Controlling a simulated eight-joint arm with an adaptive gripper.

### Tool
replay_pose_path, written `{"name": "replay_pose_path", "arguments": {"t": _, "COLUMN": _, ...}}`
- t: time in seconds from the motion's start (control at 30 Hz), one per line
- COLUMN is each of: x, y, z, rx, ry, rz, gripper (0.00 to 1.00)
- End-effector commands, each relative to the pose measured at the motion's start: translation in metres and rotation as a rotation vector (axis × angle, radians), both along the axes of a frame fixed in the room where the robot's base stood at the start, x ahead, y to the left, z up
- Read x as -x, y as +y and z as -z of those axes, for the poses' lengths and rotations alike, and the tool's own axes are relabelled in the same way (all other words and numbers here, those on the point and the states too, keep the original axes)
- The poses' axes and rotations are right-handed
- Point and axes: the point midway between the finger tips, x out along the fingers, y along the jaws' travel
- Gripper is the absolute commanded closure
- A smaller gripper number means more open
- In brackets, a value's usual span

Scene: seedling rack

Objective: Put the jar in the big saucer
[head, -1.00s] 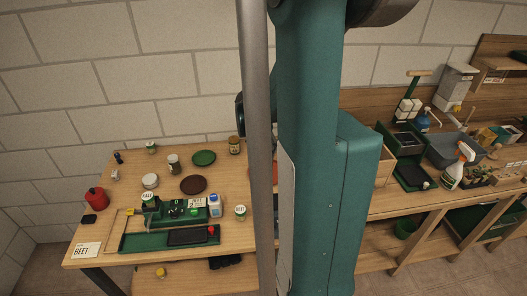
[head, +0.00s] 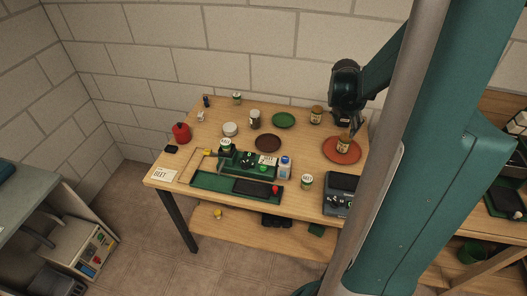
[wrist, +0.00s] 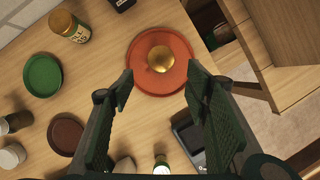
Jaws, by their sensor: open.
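A jar with a gold lid (head: 343,143) stands in the orange-red saucer (head: 332,155), the largest saucer on the table. In the wrist view the jar's gold lid (wrist: 160,59) is near the middle of the saucer (wrist: 179,86), seen from above. My gripper (head: 346,122) is just above this jar in the head view. In the wrist view my gripper (wrist: 158,86) is open, its fingers spread wide and apart from the jar. A second gold-lidded jar (head: 316,116) stands on the bare table behind the saucer; it also shows in the wrist view (wrist: 70,28).
A green saucer (head: 283,120) and a brown saucer (head: 268,143) lie left of the orange-red one. A dark scale-like device (head: 340,192) is in front of it.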

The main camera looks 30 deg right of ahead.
Motion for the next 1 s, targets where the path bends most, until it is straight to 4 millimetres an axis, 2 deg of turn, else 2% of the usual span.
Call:
{"name": "replay_pose_path", "arguments": {"t": 0.17, "x": -0.006, "y": 0.018, "z": -0.010, "rx": -0.007, "ry": -0.038, "rz": 0.041, "gripper": 0.53}}
{"name": "replay_pose_path", "arguments": {"t": 0.27, "x": -0.011, "y": 0.037, "z": -0.019, "rx": -0.017, "ry": -0.078, "rz": 0.087, "gripper": 0.53}}
{"name": "replay_pose_path", "arguments": {"t": 0.6, "x": -0.029, "y": 0.127, "z": -0.061, "rx": -0.090, "ry": -0.273, "rz": 0.323, "gripper": 0.53}}
{"name": "replay_pose_path", "arguments": {"t": 1.0, "x": -0.029, "y": 0.235, "z": -0.100, "rx": -0.240, "ry": -0.485, "rz": 0.623, "gripper": 0.53}}
